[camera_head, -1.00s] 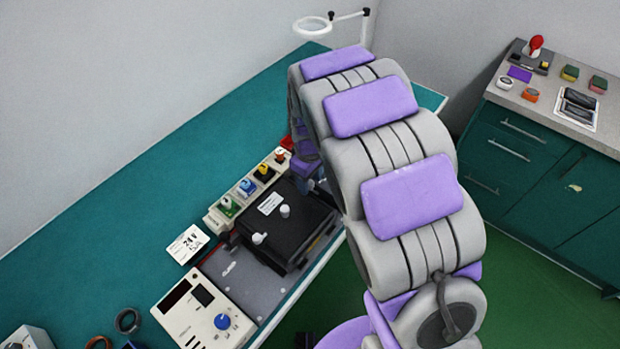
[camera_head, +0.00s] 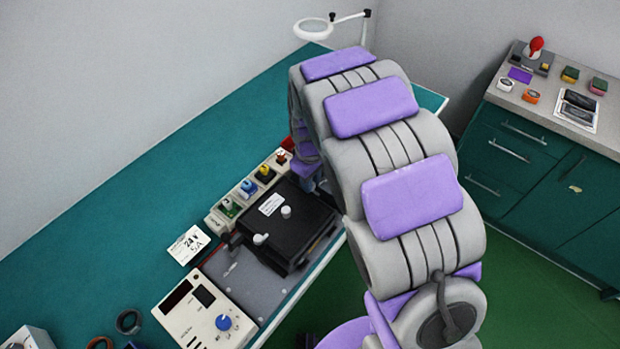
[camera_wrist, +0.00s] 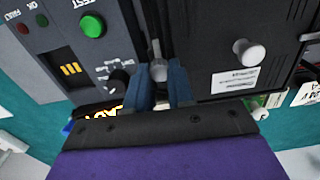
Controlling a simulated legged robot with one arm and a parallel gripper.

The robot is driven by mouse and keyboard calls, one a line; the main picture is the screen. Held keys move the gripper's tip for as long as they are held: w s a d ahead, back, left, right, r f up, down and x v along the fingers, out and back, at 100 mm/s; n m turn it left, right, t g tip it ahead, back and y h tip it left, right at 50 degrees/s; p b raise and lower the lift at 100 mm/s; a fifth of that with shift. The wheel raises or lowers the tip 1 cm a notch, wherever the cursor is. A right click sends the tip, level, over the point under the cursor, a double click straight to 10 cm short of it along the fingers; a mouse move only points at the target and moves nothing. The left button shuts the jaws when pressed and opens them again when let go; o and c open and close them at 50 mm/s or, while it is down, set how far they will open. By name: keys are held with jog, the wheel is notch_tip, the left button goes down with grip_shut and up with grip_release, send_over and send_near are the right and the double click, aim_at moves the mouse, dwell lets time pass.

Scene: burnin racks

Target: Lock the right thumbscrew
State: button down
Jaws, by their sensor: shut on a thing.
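A small silver thumbscrew (camera_wrist: 158,70) sits in a dark strip at the end of the black unit (camera_wrist: 212,72) in the wrist view. My gripper (camera_wrist: 160,84) has its two blue fingers on either side of the thumbscrew, shut on it. How far the screw is turned cannot be told. In the head view the black unit (camera_head: 310,232) lies on the bench fixture, and my arm hides the thumbscrew and the fingertips.
A white knob (camera_wrist: 249,53) stands on the unit to the right of the fingers. A grey panel (camera_wrist: 62,52) with a green button (camera_wrist: 92,25) is close on the left. A row of coloured modules (camera_head: 248,187) runs along the wall side. The green bench (camera_head: 110,240) is mostly clear.

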jog(key=m+p, duration=0.3)
jog(key=m, duration=0.1)
jog(key=shift+r, duration=0.15)
jog(key=m+p, duration=0.3)
jog(key=m, duration=0.1)
jog(key=shift+m, duration=0.4)
jog(key=m+p, duration=0.2)
jog(key=m, duration=0.2)
jog(key=shift+d+m+p, duration=0.1)
jog(key=shift+m+p, duration=0.2)
jog(key=shift+p, duration=0.1)
jog(key=m+p, duration=0.2)
jog(key=m, duration=0.2)
jog(key=shift+m, duration=0.3)
jog(key=c, duration=1)
grip_release()
